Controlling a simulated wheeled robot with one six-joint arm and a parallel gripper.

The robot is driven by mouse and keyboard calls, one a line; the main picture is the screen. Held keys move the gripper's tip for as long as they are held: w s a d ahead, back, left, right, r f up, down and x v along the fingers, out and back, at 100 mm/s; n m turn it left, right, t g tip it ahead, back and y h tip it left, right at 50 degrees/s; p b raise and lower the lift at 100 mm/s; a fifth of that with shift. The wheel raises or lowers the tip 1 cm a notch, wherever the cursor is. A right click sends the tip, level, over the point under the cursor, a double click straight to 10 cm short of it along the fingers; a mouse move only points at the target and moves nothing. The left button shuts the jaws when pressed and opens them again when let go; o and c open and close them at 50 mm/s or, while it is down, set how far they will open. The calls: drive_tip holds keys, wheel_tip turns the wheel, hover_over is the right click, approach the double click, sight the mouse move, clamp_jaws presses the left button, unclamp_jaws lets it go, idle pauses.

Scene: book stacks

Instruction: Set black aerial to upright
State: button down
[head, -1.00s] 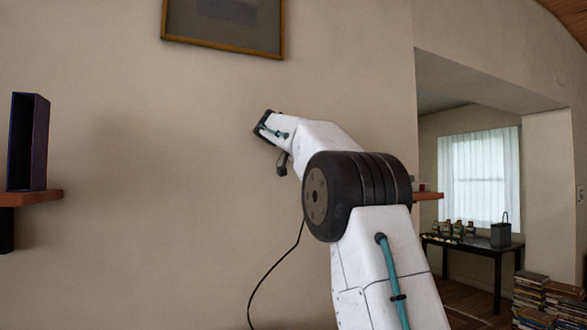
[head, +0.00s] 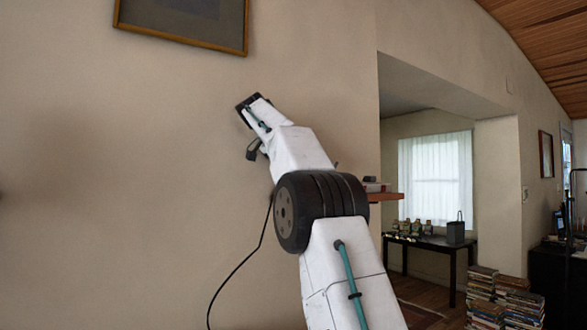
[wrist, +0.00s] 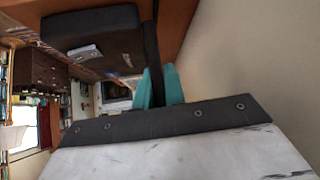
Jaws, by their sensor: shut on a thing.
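In the wrist view the black aerial (wrist: 151,50) is a dark rod running along the right side of a black box-shaped device (wrist: 88,24). The teal fingertips of my gripper (wrist: 159,86) are on either side of the rod's lower part and shut on it. The wrist picture appears turned, so I cannot tell how upright the aerial is. In the head view my gripper and the aerial are hidden behind my arm. A small part of a device (head: 374,186) shows on a shelf there.
The wooden shelf (head: 386,197) juts from the beige wall (head: 150,170). A framed picture (head: 183,22) hangs upper left. Book stacks (head: 482,285) stand on the floor at right.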

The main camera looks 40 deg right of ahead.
drive_tip(key=shift+f, duration=0.15)
drive_tip(key=c, duration=1.5)
unclamp_jaws()
drive_tip(key=shift+o, duration=0.2)
drive_tip(key=shift+a, duration=0.1)
drive_tip(key=a+r, duration=0.3)
drive_tip(key=a, duration=1.2)
drive_tip(key=shift+s+a+r, duration=0.2)
drive_tip(key=shift+s+r, duration=0.05)
drive_tip(key=shift+r, duration=0.1)
